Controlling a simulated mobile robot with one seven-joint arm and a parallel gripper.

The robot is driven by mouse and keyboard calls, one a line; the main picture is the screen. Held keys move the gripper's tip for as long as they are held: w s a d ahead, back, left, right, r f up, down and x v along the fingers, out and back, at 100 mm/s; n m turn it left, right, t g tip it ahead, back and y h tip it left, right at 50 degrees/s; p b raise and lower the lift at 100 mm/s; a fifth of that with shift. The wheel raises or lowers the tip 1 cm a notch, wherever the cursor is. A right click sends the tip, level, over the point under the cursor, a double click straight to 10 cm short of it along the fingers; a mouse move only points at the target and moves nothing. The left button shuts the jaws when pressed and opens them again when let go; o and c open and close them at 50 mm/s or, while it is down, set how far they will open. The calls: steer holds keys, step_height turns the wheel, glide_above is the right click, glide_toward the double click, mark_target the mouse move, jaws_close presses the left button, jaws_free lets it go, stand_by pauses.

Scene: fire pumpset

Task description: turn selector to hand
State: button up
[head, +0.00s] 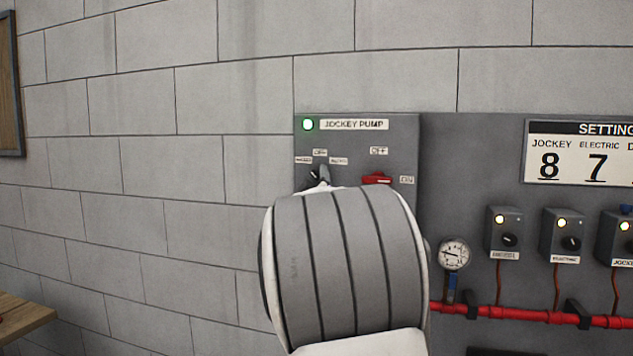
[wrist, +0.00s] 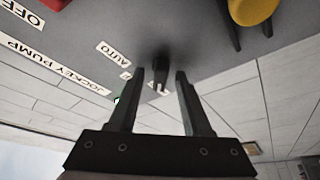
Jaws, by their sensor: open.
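The selector is a small dark knob (head: 322,174) on the grey jockey pump panel (head: 405,145), below small labels, one reading OFF and one at its right reading AUTO. In the wrist view the knob (wrist: 160,62) lies between the tips of my gripper's fingers (wrist: 161,75). The fingers are open, one on each side, with gaps showing; contact cannot be told. The knob's exact pointing direction is unclear. In the head view my arm's wrist hides the gripper and the lower panel.
A red switch (head: 377,179) with OFF and ON labels sits just right of the selector. A green lamp (head: 308,125) is lit above. A gauge (head: 454,254), red pipe (head: 530,314) and small switch boxes (head: 503,233) are farther right.

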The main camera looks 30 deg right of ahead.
steer(key=shift+s, duration=0.1)
steer(key=b+v, duration=0.2)
steer(key=v, duration=1.5)
steer(key=shift+s, duration=0.15)
steer(key=shift+a+f, duration=0.1)
steer(key=shift+f, duration=0.05)
steer(key=s+a+f+g+y, duration=0.2)
steer(key=s+a+f+y, duration=0.1)
steer(key=a+f+y, duration=0.4)
steer(key=s+a+f+g+y, duration=0.25)
steer(key=a+f+y, duration=0.2)
steer(key=a, duration=0.35)
steer(key=s+a+f+m+g, duration=0.3)
steer(key=s+a+f+g, duration=0.2)
steer(key=s+f, duration=0.6)
steer(key=s+g, duration=0.2)
steer(key=s, duration=0.3)
steer(key=shift+s+g, duration=0.2)
steer(key=shift+g, duration=0.15)
